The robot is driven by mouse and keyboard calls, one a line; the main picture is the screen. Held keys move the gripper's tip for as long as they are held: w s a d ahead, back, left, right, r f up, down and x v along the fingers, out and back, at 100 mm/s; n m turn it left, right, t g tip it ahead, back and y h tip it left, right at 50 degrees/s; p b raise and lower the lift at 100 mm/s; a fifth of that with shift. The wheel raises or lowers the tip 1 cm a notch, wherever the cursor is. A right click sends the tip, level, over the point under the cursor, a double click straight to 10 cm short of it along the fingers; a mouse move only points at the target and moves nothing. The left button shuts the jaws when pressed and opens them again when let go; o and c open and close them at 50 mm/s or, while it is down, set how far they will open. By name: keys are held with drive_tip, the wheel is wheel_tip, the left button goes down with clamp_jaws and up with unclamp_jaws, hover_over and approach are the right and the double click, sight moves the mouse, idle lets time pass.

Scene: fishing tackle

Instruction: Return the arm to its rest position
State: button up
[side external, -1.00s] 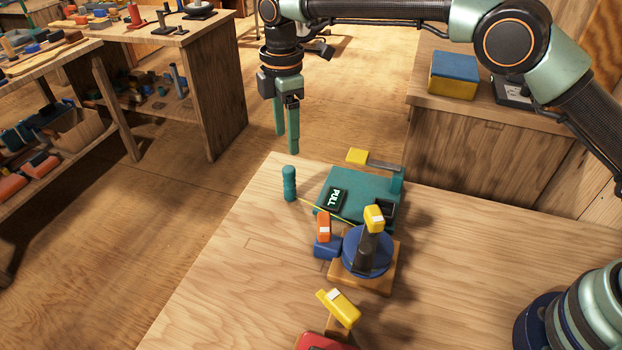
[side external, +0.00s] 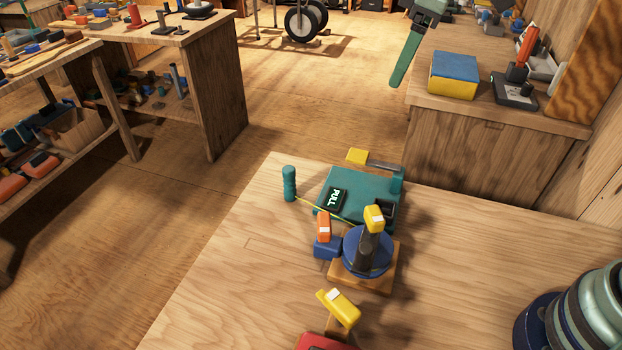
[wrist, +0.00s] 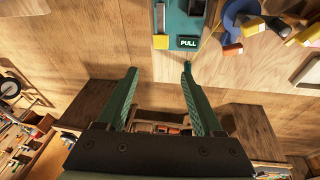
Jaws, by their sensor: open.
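My gripper (wrist: 155,95) shows in the wrist view with its two green fingers spread apart and nothing between them. In the side external view only part of it, a green finger (side external: 406,60), shows at the top edge, in the air near the back bench. The rest of my gripper is out of that frame. My arm's base (side external: 575,310) stands at the lower right of the table. The wrist view looks down past the fingers, with the table's tackle beyond their tips.
On the wooden table (side external: 220,270) are a teal box marked PULL (side external: 360,190), a teal peg (side external: 289,184), a blue reel (side external: 366,253) with a yellow line, and a yellow-handled piece (side external: 340,308). A blue-topped yellow block (side external: 453,75) sits on the back bench (side external: 470,130).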

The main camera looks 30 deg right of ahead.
drive_tip(key=s+d+f+m+t, duration=0.1)
drive_tip(key=s+d+f+m, duration=0.1)
drive_tip(key=s+d+m, duration=0.2)
drive_tip(key=s+d+f+m+t, duration=0.1)
drive_tip(key=s+d+m, duration=0.2)
drive_tip(key=s, duration=0.6)
drive_tip(key=shift+s+d+f+m+h, duration=0.15)
drive_tip(key=shift+d+f+m+h, duration=0.2)
drive_tip(key=shift+d, duration=0.45)
